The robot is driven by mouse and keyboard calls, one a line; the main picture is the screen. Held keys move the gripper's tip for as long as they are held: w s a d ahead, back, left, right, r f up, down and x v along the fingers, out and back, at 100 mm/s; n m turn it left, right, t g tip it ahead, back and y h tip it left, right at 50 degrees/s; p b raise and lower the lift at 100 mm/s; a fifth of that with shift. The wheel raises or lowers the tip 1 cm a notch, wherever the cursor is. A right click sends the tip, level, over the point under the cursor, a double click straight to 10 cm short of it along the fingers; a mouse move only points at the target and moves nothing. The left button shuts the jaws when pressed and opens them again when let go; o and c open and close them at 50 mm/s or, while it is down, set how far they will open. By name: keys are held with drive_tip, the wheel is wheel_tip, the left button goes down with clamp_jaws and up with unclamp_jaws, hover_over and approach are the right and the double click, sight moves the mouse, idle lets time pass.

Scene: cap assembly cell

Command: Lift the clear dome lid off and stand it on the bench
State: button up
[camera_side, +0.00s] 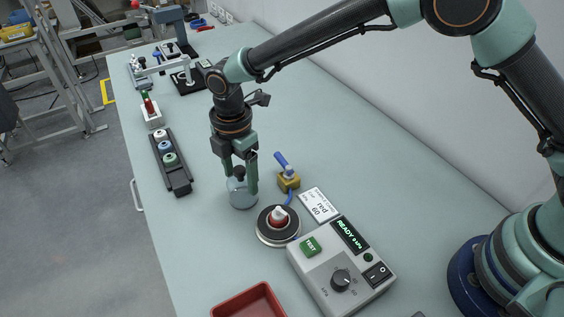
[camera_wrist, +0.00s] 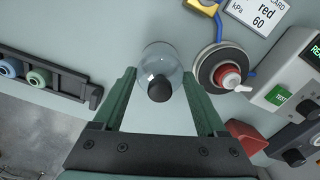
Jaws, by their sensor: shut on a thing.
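The clear dome lid (camera_side: 243,200) has a black knob on top. My gripper (camera_side: 241,185) is shut on it, with one finger on each side. In the wrist view the dome (camera_wrist: 158,55) and its knob (camera_wrist: 160,90) lie between the fingers. The lid is upright, at or just above the bench; I cannot tell whether its rim touches. It is apart from the round test base (camera_side: 262,236), which stands uncovered to its right. A red and white cap (camera_side: 279,215) sits on that base, and it also shows in the wrist view (camera_wrist: 229,77).
A yellow valve block (camera_side: 289,182) with a blue handle stands close behind the lid. A grey tester box (camera_side: 322,285) and a red tray (camera_side: 250,302) are nearer. A dark rack (camera_side: 177,180) with several round parts lies left. Bench (camera_side: 200,245) is clear left of the base.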

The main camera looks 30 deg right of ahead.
drive_tip(key=shift+f, duration=0.2)
drive_tip(key=o, duration=1.4)
drive_tip(key=shift+o, duration=0.2)
drive_tip(key=shift+r, duration=0.1)
drive_tip(key=shift+r, duration=3.45)
